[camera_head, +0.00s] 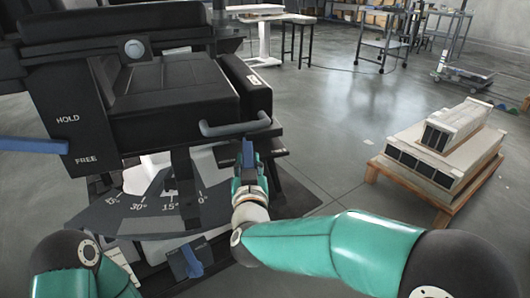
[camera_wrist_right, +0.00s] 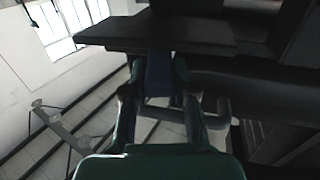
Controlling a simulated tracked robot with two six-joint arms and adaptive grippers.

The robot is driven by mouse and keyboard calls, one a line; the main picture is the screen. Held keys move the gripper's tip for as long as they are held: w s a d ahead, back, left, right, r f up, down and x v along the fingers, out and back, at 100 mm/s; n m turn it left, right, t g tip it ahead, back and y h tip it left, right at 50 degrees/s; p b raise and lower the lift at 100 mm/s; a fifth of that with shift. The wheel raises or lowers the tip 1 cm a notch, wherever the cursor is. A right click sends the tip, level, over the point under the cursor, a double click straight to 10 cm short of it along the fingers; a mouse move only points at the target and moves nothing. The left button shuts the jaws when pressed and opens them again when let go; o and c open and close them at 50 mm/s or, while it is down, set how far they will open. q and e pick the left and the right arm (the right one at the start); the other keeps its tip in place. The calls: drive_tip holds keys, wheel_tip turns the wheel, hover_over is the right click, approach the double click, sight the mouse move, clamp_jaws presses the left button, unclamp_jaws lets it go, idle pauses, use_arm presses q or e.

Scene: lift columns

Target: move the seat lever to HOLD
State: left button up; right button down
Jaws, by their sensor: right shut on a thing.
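The black seat (camera_head: 175,95) fills the left and middle of the head view. On its left side a black panel carries the words HOLD (camera_head: 67,119) and FREE (camera_head: 86,160). A long blue lever (camera_head: 30,145) reaches the panel between the two words, nearer FREE. My right gripper (camera_head: 249,168) is low beside the seat's right side, shut on an upright blue bar (camera_head: 248,151). In the right wrist view the blue bar (camera_wrist_right: 158,75) stands between its fingers (camera_wrist_right: 158,95), under a dark plate. The left arm shows at lower left; its gripper is out of view.
A grey handle (camera_head: 235,128) is just above the right gripper. A fan-shaped angle scale (camera_head: 140,208) lies below the seat. Another blue lever (camera_head: 192,262) is on the base. A pallet with boxes (camera_head: 440,155) stands right; the floor between is clear.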

drive_tip(key=shift+a+m+h+p, duration=0.75)
drive_tip(key=shift+m+h+p, duration=0.2)
drive_tip(key=shift+h, duration=0.35)
drive_tip(key=shift+f, duration=0.1)
drive_tip(key=c, duration=0.9)
unclamp_jaws()
drive_tip(key=shift+s, duration=0.15)
